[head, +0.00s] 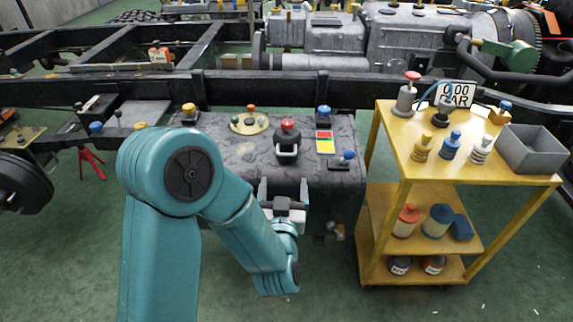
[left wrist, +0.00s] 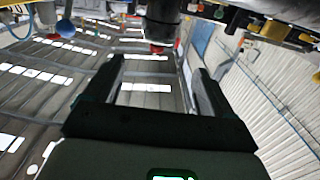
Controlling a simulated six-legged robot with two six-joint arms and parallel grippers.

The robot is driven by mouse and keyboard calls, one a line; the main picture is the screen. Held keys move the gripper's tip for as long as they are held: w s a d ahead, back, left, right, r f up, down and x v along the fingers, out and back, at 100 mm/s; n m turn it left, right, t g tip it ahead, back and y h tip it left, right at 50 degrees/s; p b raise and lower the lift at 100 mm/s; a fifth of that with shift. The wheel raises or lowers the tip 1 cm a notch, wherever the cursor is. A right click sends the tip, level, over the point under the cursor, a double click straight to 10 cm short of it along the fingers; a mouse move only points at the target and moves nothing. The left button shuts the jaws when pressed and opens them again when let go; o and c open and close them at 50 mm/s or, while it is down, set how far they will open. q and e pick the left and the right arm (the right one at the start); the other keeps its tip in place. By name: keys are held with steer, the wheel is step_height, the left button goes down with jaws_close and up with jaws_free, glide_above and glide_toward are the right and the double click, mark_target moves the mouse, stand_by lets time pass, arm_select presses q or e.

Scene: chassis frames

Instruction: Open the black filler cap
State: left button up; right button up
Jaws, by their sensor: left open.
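The black filler cap (head: 287,136) stands on top of the dark tank (head: 225,150). It has a red knob on top and a pale metal loop at its front. In the left wrist view, a dark round body with a red end (left wrist: 160,25), apparently the cap upside down, is at the top, beyond the fingers. My left gripper (head: 285,188) is in front of the tank, below and nearer than the cap. Its two fingers are apart with nothing between them; it also shows in the left wrist view (left wrist: 157,70). My right gripper is out of view.
A yellow cart (head: 405,150) with bottles stands close on the right. A frame rail (head: 350,90) runs behind.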

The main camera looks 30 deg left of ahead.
mark_target(286, 156)
arm_select(q)
steer(key=x, duration=1.3)
steer(key=shift+w+a+b, duration=0.15)
steer(key=shift+w+b, duration=0.15)
steer(key=shift+w, duration=0.1)
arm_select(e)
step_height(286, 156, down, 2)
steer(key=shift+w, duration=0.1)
